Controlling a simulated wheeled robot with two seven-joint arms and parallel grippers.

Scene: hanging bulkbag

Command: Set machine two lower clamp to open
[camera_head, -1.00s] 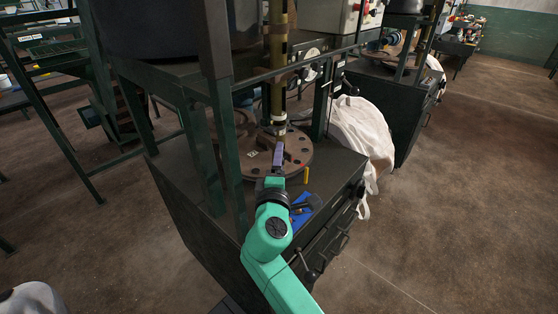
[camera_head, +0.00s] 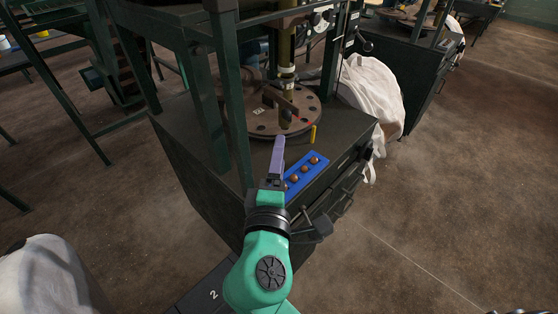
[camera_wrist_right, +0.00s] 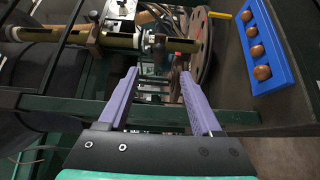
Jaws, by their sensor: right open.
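The machine (camera_head: 160,135) is a dark green bench with a frame above it. A "2" plate (camera_head: 213,294) lies at its foot. An olive vertical pole (camera_head: 287,50) with a pale collar stands over a round brown slotted plate (camera_head: 262,122). In the wrist view the pole (camera_wrist_right: 60,36) carries a brown clamp-like block (camera_wrist_right: 93,40); I cannot tell whether it is the lower clamp, or its state. My right gripper (camera_head: 278,142) is in front of the plate, over the bench front. Its purple fingers (camera_wrist_right: 160,74) are apart and empty. My left gripper is not seen.
A blue panel with several brown knobs (camera_head: 305,172) lies on the bench top, right of my gripper. A small yellow peg (camera_head: 313,134) stands by the plate. Dark handles (camera_head: 322,225) stick out from the bench front. White bags (camera_head: 370,90) lie beyond. Floor at right is clear.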

